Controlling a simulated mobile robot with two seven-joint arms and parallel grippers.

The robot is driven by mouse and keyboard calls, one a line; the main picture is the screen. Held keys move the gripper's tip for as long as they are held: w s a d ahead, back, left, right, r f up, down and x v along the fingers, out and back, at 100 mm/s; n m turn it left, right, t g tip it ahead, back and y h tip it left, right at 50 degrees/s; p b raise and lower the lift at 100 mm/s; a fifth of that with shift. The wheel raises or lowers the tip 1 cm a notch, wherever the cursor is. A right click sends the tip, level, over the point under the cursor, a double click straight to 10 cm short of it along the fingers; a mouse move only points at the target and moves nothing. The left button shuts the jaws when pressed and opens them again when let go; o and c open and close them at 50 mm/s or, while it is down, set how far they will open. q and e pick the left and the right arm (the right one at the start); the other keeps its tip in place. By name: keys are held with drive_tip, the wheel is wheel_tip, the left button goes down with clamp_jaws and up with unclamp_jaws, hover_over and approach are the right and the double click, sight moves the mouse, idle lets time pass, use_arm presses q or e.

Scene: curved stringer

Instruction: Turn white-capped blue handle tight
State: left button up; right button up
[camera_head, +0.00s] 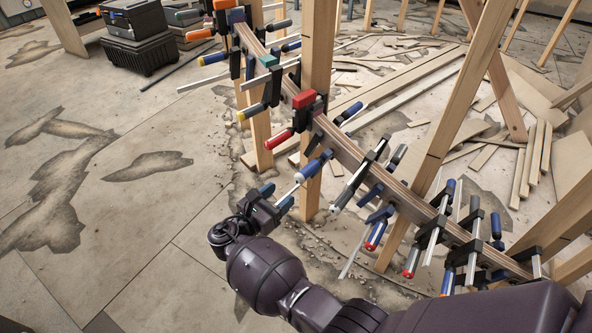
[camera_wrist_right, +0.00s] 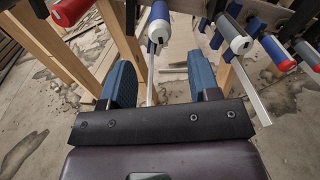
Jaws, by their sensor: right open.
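The white-capped blue handle (camera_head: 314,167) belongs to a clamp on the curved wooden stringer (camera_head: 352,157), and its white cap points down toward my right gripper. My right gripper (camera_head: 276,194) is open, just below and left of the cap. In the right wrist view, the same handle (camera_wrist_right: 159,22) is ahead, lined up between the two blue fingers of the gripper (camera_wrist_right: 161,74). The cap appears just beyond the fingertips, with no visible contact. My left gripper is not in view.
A grey handle with a white cap (camera_wrist_right: 236,38) is close on the right in the wrist view, with red-capped blue handles beyond it. A red handle (camera_head: 278,139) is up and left. Wooden posts (camera_head: 318,80) support the stringer. The floor at left is open.

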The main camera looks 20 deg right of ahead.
sight(305, 173)
drive_tip(key=b+x, duration=0.1)
drive_tip(key=x, duration=0.8)
drive_tip(key=shift+w+d, duration=0.15)
drive_tip(key=shift+d, duration=0.2)
drive_tip(key=shift+w+d+r, duration=0.1)
drive_tip(key=shift+w+d, duration=0.15)
drive_tip(key=shift+d, duration=0.15)
drive_tip(key=c, duration=0.9)
